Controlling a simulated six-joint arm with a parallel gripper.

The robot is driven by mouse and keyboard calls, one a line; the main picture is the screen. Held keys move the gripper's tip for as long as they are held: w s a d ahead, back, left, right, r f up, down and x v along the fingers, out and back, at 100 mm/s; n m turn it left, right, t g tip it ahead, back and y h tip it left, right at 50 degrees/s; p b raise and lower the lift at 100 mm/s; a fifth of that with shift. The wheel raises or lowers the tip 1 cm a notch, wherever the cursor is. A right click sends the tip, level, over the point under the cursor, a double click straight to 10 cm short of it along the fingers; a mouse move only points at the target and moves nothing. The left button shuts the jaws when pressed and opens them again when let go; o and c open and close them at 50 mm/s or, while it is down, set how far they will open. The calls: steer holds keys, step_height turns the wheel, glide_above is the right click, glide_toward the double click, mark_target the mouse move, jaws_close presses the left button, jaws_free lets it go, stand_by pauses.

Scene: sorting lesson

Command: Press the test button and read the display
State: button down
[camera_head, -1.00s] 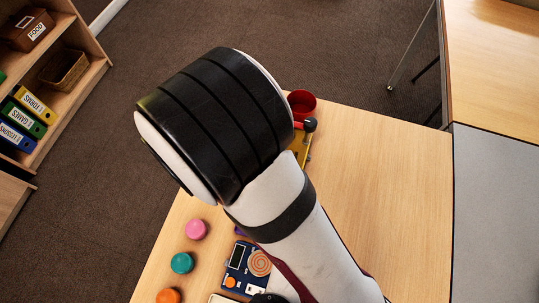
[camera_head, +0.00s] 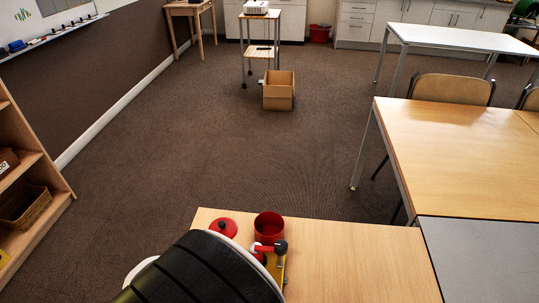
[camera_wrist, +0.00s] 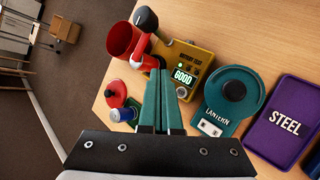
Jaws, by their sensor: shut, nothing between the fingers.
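The yellow tester (camera_wrist: 190,55) stands on the table in the wrist view, with a red arm and a black knob on its left. Its display (camera_wrist: 184,76) is lit and reads "GOOD" in green. The test button cannot be made out for certain. My gripper (camera_wrist: 160,73) is shut and empty, its teal fingers close in front of the tester; whether they touch it I cannot tell. In the head view only a sliver of the tester (camera_head: 277,270) shows behind my arm, and the gripper is hidden.
A red cup (camera_wrist: 120,39), a red lid (camera_wrist: 114,94) and a small blue cylinder (camera_wrist: 123,114) lie left of the fingers. A teal lantern part (camera_wrist: 212,101) and a purple "STEEL" tray (camera_wrist: 270,95) lie right. The tabletop (camera_head: 350,260) at right is bare.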

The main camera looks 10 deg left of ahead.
steer(key=s+d+r+m+g+h, duration=0.2)
steer(key=d+r+m+g, duration=0.3)
steer(key=d+m, duration=0.65)
steer(key=s+d+r+m+g+y, duration=0.1)
steer(key=s+d+r+m+g, duration=0.15)
steer(key=s+d+m, duration=0.35)
steer(key=s+a+r+m+y, duration=0.1)
steer(key=s+r+m+y, duration=0.3)
steer(key=s+m+y, duration=0.3)
steer(key=shift+s+a+m+g, duration=0.2)
steer(key=shift+s+m+g, duration=0.15)
steer(key=shift+s+m, duration=0.6)
steer(key=shift+w, duration=0.3)
